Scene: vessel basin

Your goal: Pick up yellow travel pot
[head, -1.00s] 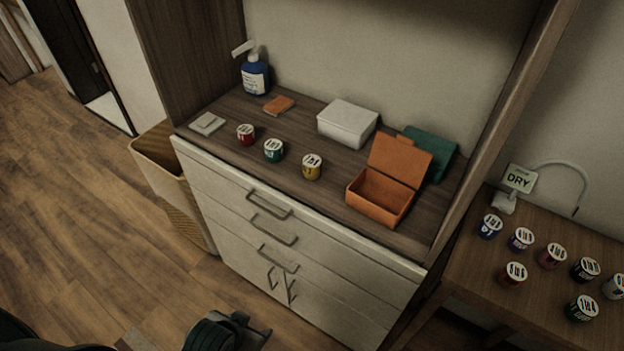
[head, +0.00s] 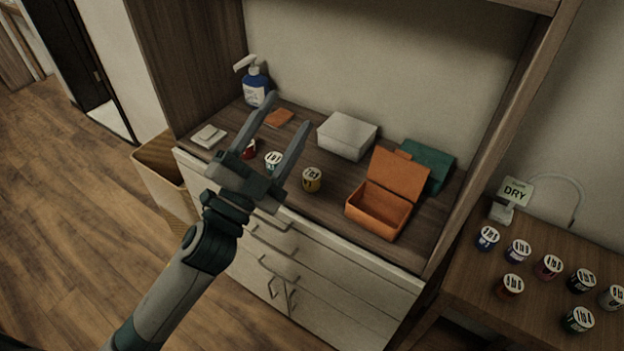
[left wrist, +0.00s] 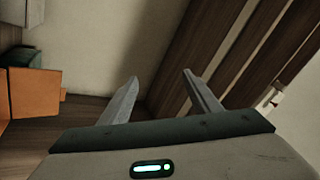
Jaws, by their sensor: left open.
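The yellow travel pot (head: 312,180) stands upright on the wooden counter, a small round pot with a white, dark-marked lid. It is the rightmost of three small pots there. My left gripper (head: 286,112) is raised over the front of the counter, to the left of the yellow pot and apart from it. Its two fingers are spread and empty. They partly cover the red pot (head: 249,149) and the green pot (head: 273,160) behind. In the left wrist view the open fingers (left wrist: 160,90) show nothing between them, and the yellow pot is not seen. My right gripper is not in view.
An open orange box (head: 378,211) stands right of the yellow pot, with a white box (head: 347,136) behind. A blue pump bottle (head: 255,84) is at the back left. A tall panel edges the counter's right.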

